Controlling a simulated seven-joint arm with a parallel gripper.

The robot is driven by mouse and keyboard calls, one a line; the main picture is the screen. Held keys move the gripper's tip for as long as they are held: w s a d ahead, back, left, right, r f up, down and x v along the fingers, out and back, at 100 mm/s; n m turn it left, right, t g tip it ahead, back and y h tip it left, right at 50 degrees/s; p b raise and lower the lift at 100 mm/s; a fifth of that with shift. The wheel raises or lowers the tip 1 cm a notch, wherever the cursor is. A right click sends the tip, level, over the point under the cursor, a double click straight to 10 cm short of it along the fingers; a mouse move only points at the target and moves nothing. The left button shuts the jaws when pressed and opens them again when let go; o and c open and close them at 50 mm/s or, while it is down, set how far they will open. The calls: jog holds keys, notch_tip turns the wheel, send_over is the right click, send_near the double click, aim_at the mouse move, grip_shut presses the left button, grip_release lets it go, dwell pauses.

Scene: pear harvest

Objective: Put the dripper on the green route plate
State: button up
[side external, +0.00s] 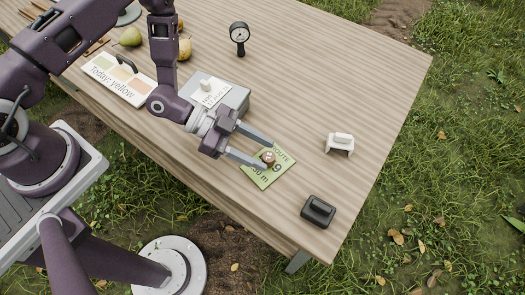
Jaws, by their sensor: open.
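The green route plate (257,181) lies flat on the table, with printed text partly hidden by my gripper. A small reddish-brown round piece, which looks like the dripper (268,158), sits over the plate's upper middle. My gripper (268,155) is open, its two grey fingers reaching over the plate on either side of the small piece. I cannot tell whether the fingers touch it or whether it rests fully on the plate.
A grey box with a white label (212,92) stands behind my gripper. A white holder (340,144) and a black block (318,210) stand to the right. A dial gauge (239,36), pears (131,37) and a "Today: yellow" board (112,88) are farther back.

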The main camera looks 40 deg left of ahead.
jog(key=v, duration=1.1)
jog(key=w+a+y, duration=0.1)
jog(key=w+a, duration=0.1)
jog(key=w+a+r+y, duration=0.1)
jog(key=w+a+y, duration=0.1)
jog(key=w+a+r+y, duration=0.1)
jog(key=a+y, duration=0.1)
jog(key=shift+w+t, duration=0.4)
jog(key=a+r+n+t+y, duration=0.1)
jog(key=a+r+n+y, duration=0.35)
jog(key=r, duration=0.35)
jog(key=a+r+n+t+y, duration=0.1)
jog(key=a+r+n+y, duration=0.2)
jog(key=a+r, duration=0.35)
jog(key=s+d+r+n, duration=0.3)
jog(key=s+r, duration=0.2)
jog(key=s, duration=0.4)
jog(key=s+d+r+n+g+h, duration=0.1)
jog(key=s+d+r+n, duration=0.2)
jog(key=s, duration=0.6)
notch_tip(320, 180, up, 2)
jog(key=shift+d+r, duration=0.2)
jog(key=shift+d, duration=0.25)
jog(key=shift+s+n, duration=0.1)
jog(key=shift+n, duration=0.15)
